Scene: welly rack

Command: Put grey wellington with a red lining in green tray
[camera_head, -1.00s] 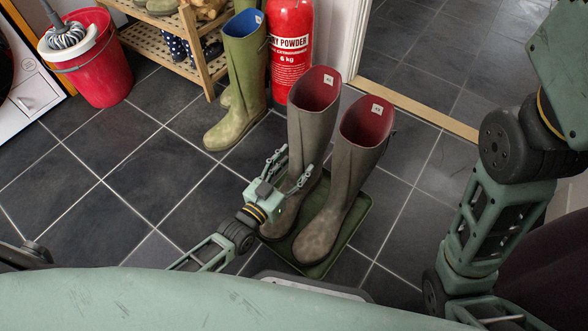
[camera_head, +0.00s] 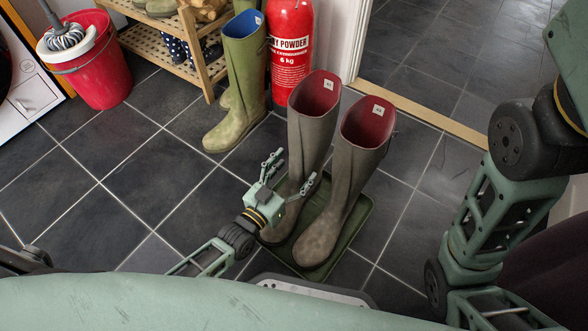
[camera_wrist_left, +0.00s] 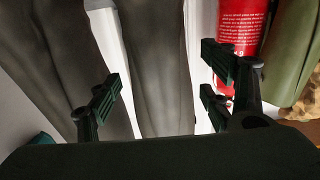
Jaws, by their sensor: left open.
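Two grey wellingtons with red linings stand upright side by side in the green tray (camera_head: 361,203): the left one (camera_head: 311,130) and the right one (camera_head: 350,185). The tray lies on the floor. My left gripper (camera_head: 296,165) is open at the lower shaft of the left wellington, with a finger towards each side of it. I cannot tell whether they touch. In the left wrist view the open fingers (camera_wrist_left: 160,88) have a grey shaft (camera_wrist_left: 152,60) in the space beyond them, and another grey shaft (camera_wrist_left: 60,60) at the left. My right gripper is out of view.
A green wellington with a blue lining (camera_head: 242,85) stands behind, beside a red fire extinguisher (camera_head: 290,60) and a wooden rack (camera_head: 160,45). A red mop bucket (camera_head: 95,70) stands far left. The tiled floor at left is clear.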

